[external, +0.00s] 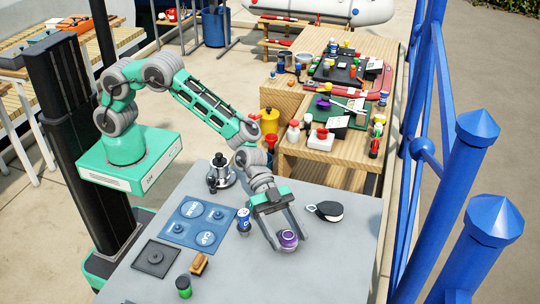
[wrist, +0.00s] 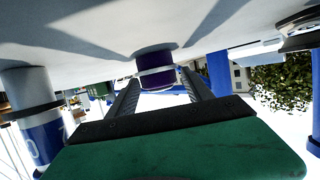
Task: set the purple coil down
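The purple coil (external: 289,239) is a short, round purple piece with a pale band, at the right part of the grey table (external: 250,285). My gripper (external: 290,242) reaches down to it with one finger on each side. In the wrist view the coil (wrist: 157,72) fills the gap between the two fingertips (wrist: 158,76), which appear to press on its sides. That view is upside down, with the tabletop along its upper edge. The coil is upright and at or very close to the tabletop; I cannot tell whether it touches.
A blue-and-white can (external: 243,220) stands left of my gripper. A blue mat (external: 190,237), a dark plate (external: 145,266), a brush (external: 199,264), a green jar (external: 184,285) and a winch (external: 222,174) occupy the left. The table's front right is clear.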

